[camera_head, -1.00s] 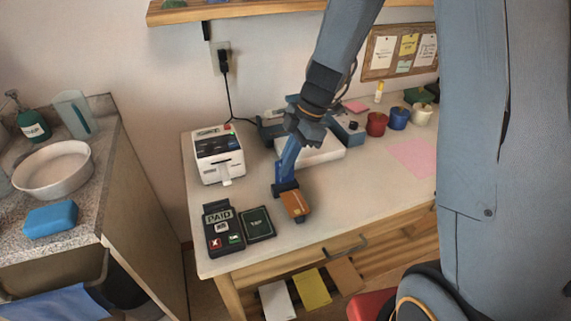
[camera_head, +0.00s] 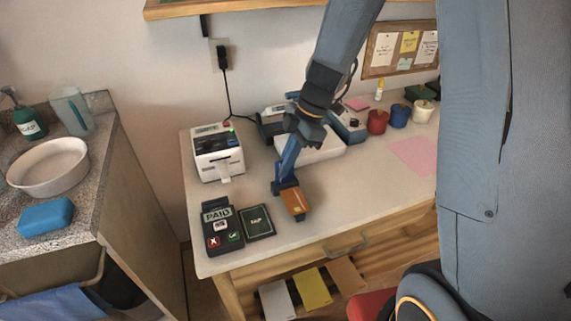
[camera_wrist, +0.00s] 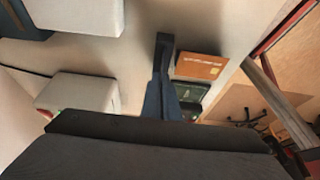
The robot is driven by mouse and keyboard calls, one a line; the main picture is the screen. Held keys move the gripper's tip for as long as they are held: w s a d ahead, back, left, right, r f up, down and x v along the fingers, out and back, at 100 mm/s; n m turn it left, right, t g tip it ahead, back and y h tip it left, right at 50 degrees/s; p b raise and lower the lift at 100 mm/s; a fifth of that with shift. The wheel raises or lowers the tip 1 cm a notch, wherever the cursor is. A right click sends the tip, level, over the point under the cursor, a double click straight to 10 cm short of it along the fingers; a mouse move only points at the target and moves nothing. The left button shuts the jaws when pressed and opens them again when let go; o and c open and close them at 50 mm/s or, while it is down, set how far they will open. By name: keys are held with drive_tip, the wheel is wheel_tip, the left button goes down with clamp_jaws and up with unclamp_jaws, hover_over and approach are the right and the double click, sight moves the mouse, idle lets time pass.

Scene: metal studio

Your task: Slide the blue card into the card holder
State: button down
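An orange-brown flat piece (camera_head: 295,202) with a line of small pale lettering, likely the card holder, is near the front edge of the white desk, right of the black pad. It also shows in the wrist view (camera_wrist: 199,66). My gripper (camera_head: 287,187) points down at its back edge; its blue fingers end in dark tips. In the wrist view the dark tip (camera_wrist: 163,46) is close beside its left edge. Whether they touch, and whether the fingers are apart, I cannot tell. I cannot make out a blue card; anything between the fingers is hidden.
Left of the holder are a black TAP pad (camera_head: 257,222) and a terminal reading PAID (camera_head: 221,227). A white printer (camera_head: 219,153) and a white box (camera_head: 318,147) stand behind. Clear desk lies to the right, with a pink sheet (camera_head: 414,155).

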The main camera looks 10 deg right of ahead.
drive_tip(key=shift+f+b, duration=0.85)
drive_tip(key=shift+f, duration=0.05)
idle(0.7)
drive_tip(key=c, duration=2)
unclamp_jaws()
drive_tip(key=b+v, duration=0.1)
drive_tip(key=v, duration=0.7)
drive_tip(key=shift+f, duration=0.1)
